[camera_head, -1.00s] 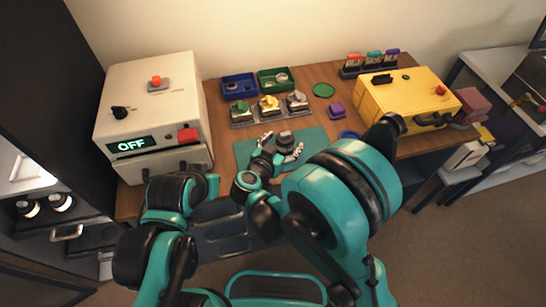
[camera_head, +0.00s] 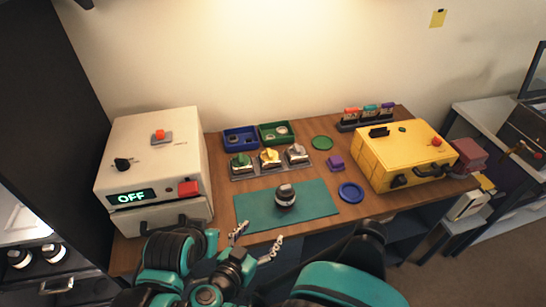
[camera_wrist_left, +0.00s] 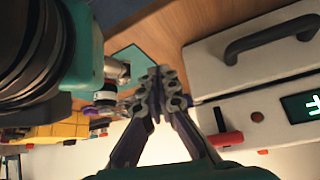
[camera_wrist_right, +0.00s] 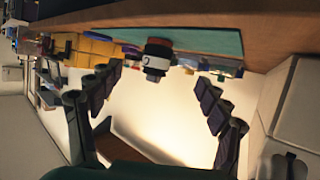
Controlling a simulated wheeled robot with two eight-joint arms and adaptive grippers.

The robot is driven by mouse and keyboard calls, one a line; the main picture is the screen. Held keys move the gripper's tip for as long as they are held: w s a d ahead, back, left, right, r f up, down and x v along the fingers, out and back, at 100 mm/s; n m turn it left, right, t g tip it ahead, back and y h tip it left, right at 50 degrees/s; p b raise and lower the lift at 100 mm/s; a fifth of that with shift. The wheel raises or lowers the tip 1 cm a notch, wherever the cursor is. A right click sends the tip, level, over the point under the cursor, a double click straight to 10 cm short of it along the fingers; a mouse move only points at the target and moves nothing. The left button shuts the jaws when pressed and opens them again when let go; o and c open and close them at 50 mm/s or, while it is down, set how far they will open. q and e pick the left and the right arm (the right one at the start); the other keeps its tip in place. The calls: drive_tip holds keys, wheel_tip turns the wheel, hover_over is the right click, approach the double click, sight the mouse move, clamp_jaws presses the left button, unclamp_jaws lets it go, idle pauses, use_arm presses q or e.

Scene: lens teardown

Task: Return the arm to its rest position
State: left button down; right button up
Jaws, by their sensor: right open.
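My right gripper (camera_head: 255,242) is open and empty at the front edge of the table, short of the teal mat. In the right wrist view its spread fingers (camera_wrist_right: 160,92) frame the lens, with a gap between. The dark lens (camera_head: 286,197) with a pale band stands on the teal mat (camera_head: 322,206); it also shows in the right wrist view (camera_wrist_right: 157,58). My left gripper (camera_wrist_left: 160,88) shows in the left wrist view with its fingertips together and nothing visible between them. In the head view its fingers are not visible.
A white box (camera_head: 155,160) with an OFF display stands at left, a yellow case (camera_head: 405,155) at right. A blue ring (camera_head: 350,192) lies right of the mat.

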drive_tip(key=w+d+r+n+t+y, duration=0.15)
drive_tip(key=w+r+t+y, duration=0.35)
drive_tip(key=r, duration=0.7)
drive_tip(key=w+r+n+t+y, duration=0.25)
drive_tip(key=w+r+y, duration=0.3)
drive_tip(key=r, duration=0.65)
drive_tip(key=s+d+f+g+h, duration=0.2)
drive_tip(key=s+d+f+g, duration=0.4)
drive_tip(key=d+f, duration=0.3)
drive_tip(key=s+d+f+g+h, duration=0.3)
drive_tip(key=s+d+f+g, duration=0.4)
drive_tip(key=d, duration=0.6)
wheel_tip(320, 180, down, 3)
drive_tip(key=shift+s+d+r, duration=0.15)
drive_tip(key=shift+s+d, duration=0.15)
drive_tip(key=shift+s, duration=0.25)
drive_tip(key=shift+h, duration=0.25)
